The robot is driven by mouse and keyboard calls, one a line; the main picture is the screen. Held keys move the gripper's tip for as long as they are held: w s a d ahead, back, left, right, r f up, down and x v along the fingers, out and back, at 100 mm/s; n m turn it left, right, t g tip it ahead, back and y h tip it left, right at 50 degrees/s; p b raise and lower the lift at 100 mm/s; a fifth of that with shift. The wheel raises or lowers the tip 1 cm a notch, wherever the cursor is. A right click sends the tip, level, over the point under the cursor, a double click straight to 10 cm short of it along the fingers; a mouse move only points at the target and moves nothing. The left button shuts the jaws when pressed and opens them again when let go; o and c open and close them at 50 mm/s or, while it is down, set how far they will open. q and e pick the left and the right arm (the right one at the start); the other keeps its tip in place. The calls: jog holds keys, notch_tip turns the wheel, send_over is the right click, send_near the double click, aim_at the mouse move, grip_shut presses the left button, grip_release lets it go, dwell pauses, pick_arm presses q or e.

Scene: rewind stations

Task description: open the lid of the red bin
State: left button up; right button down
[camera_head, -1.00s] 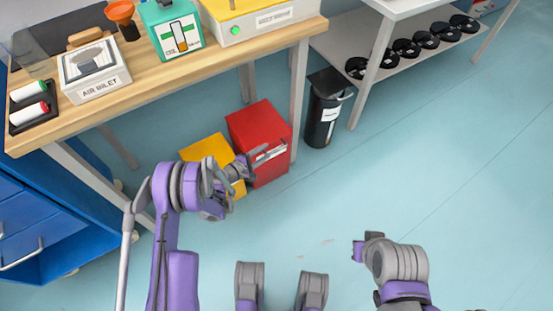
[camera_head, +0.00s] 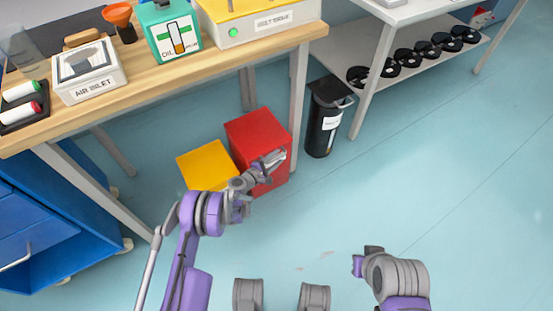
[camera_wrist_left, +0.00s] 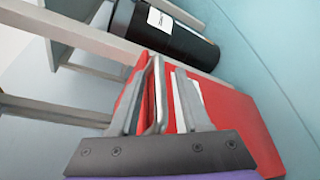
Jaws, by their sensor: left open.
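The red bin (camera_head: 256,131) stands on the floor under the workbench, and its lid looks shut. My left gripper (camera_head: 277,160) is at the front face of the bin, near its upper edge. In the left wrist view the red bin (camera_wrist_left: 237,108) fills the middle. My left gripper (camera_wrist_left: 163,70) is open there, with its two fingers pointing at the bin. A grey bar handle (camera_wrist_left: 157,95) shows between the fingers, and I cannot tell whether they touch it. A white label on the bin is partly hidden by one finger. My right gripper is not seen.
A yellow bin (camera_head: 206,166) stands left of the red one, close under my left arm. A black bin (camera_head: 322,118) stands to the right, beyond a workbench leg (camera_head: 298,100). The workbench top (camera_head: 150,78) overhangs behind. Open floor lies to the right.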

pick_arm(q)
jog(key=shift+w+d, duration=0.1)
jog(key=shift+w, duration=0.1)
grip_shut()
dwell(1.4)
